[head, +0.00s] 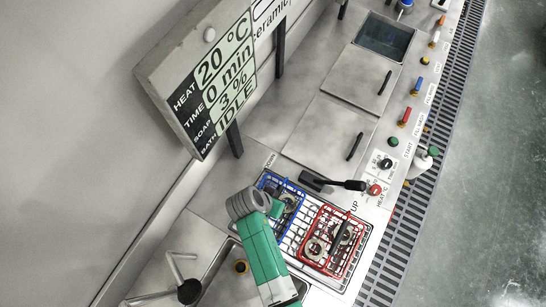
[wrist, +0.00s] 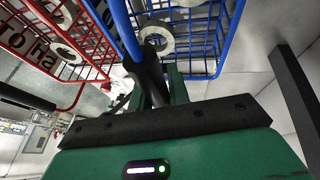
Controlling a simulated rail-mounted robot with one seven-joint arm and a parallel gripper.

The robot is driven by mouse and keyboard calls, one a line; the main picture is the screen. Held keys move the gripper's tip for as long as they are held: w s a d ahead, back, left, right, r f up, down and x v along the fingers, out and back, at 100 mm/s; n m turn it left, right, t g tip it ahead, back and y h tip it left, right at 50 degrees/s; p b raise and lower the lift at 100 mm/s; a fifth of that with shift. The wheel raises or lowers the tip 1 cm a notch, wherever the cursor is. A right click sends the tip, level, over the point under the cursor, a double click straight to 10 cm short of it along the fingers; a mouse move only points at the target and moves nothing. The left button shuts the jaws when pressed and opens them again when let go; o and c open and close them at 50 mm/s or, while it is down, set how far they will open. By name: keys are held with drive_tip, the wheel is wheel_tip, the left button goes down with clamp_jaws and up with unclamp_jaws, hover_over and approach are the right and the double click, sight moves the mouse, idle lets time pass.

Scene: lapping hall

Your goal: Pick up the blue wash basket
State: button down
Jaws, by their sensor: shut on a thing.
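The blue wash basket (head: 284,182) is a wire basket with metal rings inside, at the middle of the head view beside a red basket. In the wrist view its blue wire side (wrist: 226,40) fills the upper right, and a blue handle bar runs down to the jaws. My gripper (wrist: 150,82) is shut on that blue handle. In the head view my green gripper (head: 276,208) covers part of the blue basket. I cannot tell whether the basket is raised off the surface below it.
The red basket (head: 347,216), with rings inside, stands close on the right; it also shows in the wrist view (wrist: 72,92). A black lever (head: 345,184) lies just above. The display panel (head: 212,75) overhangs the bench. Covered baths and buttons run along the bench.

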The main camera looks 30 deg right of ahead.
drive_tip(key=shift+r, duration=0.1)
wheel_tip(320, 180, up, 10)
drive_tip(key=shift+r, duration=0.2)
idle(0.6)
